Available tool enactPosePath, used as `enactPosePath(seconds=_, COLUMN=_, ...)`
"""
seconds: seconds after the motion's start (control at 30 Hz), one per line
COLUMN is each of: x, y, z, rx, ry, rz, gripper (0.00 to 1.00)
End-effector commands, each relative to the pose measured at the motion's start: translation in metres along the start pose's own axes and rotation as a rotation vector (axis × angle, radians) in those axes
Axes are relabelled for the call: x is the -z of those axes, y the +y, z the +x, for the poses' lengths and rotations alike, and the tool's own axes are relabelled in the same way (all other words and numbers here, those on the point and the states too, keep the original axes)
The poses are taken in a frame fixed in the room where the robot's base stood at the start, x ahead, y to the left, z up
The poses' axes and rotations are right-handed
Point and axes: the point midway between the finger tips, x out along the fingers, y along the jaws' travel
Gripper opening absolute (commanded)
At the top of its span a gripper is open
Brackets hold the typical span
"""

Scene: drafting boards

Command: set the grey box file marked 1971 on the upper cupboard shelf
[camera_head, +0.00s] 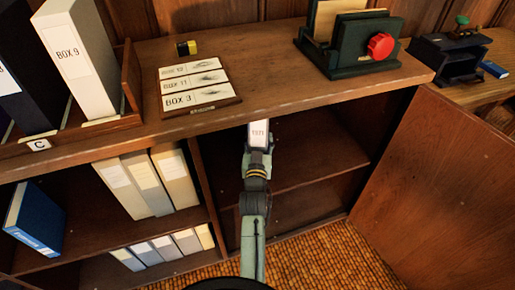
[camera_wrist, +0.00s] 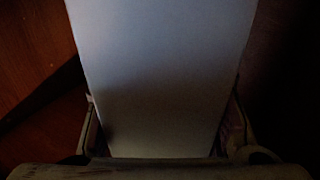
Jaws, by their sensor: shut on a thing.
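The box file marked 1971 (camera_head: 258,134) shows its pale label in the mouth of the open cupboard, just under the worktop's front edge. In the wrist view its plain grey face (camera_wrist: 160,80) fills the middle, between the two fingers. My gripper (camera_head: 257,155) is shut on it, and my arm reaches in from below. The upper cupboard shelf (camera_head: 325,155) lies behind and to the right of the gripper, and its visible part is bare. I cannot tell whether the file touches the shelf. Most of the file is hidden by the worktop and my gripper.
The cupboard door (camera_head: 440,185) stands open at the right. A wooden divider (camera_head: 203,185) is close on the left, with binders (camera_head: 145,180) beyond it. The worktop (camera_head: 270,75) overhangs the opening. The lower compartment (camera_head: 295,212) looks empty.

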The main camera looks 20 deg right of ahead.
Motion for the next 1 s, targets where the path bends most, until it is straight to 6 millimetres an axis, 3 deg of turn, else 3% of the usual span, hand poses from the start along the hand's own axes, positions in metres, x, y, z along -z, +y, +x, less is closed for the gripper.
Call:
enactPosePath(seconds=0.17, x=-0.005, y=-0.001, z=0.001, rx=0.001, ry=0.013, rz=0.0, gripper=0.0)
enactPosePath(seconds=0.4, x=-0.037, y=-0.001, z=0.001, rx=0.002, ry=0.009, rz=0.0, gripper=0.0)
enactPosePath(seconds=0.87, x=-0.045, y=-0.005, z=-0.001, rx=0.003, ry=0.013, rz=0.0, gripper=0.0)
enactPosePath(seconds=0.9, x=-0.048, y=-0.005, z=-0.001, rx=0.002, ry=0.004, rz=0.0, gripper=0.5)
enactPosePath(seconds=1.0, x=-0.047, y=-0.005, z=-0.001, rx=0.002, ry=0.004, rz=0.0, gripper=0.56)
